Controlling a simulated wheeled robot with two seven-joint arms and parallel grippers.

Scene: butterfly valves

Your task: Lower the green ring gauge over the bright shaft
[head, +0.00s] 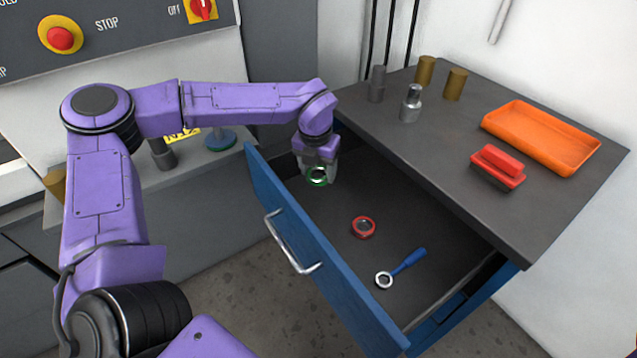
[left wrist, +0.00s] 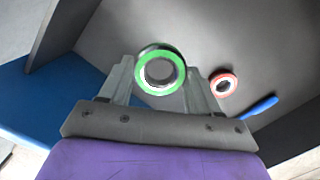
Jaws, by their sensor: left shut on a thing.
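The green ring gauge (head: 317,181) is in my left gripper (head: 319,172), inside the open drawer near its far left end. In the left wrist view the green ring (left wrist: 160,88) sits between the two fingers of the left gripper (left wrist: 160,80), which is shut on it. The bright shaft (head: 412,101) appears to be the shiny stub on a grey base, standing upright on the cabinet top, apart from the gripper to its upper right. My right gripper is not in view.
The open blue drawer (head: 300,243) also holds a red ring (head: 363,227) and a blue-handled ring tool (head: 408,262). On the cabinet top (head: 440,150) stand a dark grey cylinder (head: 377,84), brass cylinders (head: 455,84), a red block (head: 498,166) and an orange tray (head: 490,123).

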